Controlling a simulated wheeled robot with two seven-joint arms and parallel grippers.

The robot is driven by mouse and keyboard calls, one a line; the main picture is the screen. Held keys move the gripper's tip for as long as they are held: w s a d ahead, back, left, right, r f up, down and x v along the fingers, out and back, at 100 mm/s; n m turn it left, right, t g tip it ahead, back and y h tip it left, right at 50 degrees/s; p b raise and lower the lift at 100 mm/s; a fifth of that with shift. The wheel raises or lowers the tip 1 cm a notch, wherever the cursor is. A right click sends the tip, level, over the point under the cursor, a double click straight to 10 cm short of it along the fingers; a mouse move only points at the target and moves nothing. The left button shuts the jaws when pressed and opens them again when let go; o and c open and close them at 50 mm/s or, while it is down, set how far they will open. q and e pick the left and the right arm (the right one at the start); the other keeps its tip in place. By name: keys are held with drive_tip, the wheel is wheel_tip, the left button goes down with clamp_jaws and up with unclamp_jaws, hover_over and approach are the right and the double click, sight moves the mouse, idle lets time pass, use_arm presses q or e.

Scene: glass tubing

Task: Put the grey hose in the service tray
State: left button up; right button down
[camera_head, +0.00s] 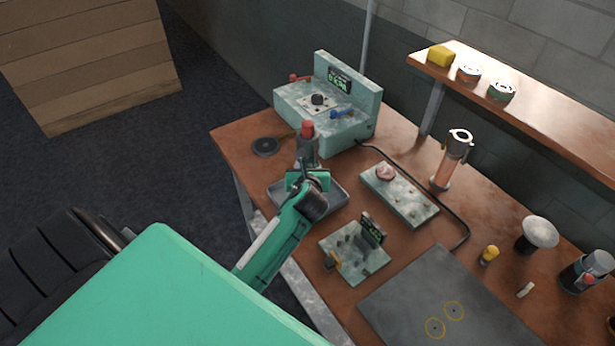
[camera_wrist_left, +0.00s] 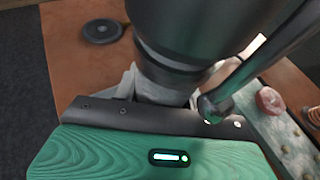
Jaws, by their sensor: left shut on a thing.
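My left gripper (camera_head: 307,168) is shut on an upright grey cylindrical piece with a red top (camera_head: 307,130). In the left wrist view a thick dark grey cylinder (camera_wrist_left: 185,35) fills the upper middle, close to the camera; I cannot tell for sure that it is the grey hose. The shallow grey tray (camera_head: 338,196) lies on the bench under and behind the gripper, partly hidden by it. I cannot tell how high the held piece is above the tray. My right gripper is not in view.
A pale green machine (camera_head: 352,108) stands behind the gripper, its black cable (camera_head: 462,222) crossing the bench. A black disc (camera_head: 265,147) lies at left. A green block with a red knob (camera_head: 398,196), a small green fixture (camera_head: 352,262), a glass tube (camera_head: 453,160) and a grey mat (camera_head: 445,300) are to the right.

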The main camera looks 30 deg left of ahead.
use_arm(q)
drive_tip(key=shift+f, duration=2.05)
drive_tip(key=o, duration=1.2)
drive_tip(key=shift+f, duration=0.15)
drive_tip(key=b+v, duration=0.1)
drive_tip(key=v, duration=1.1)
drive_tip(key=shift+s, duration=0.1)
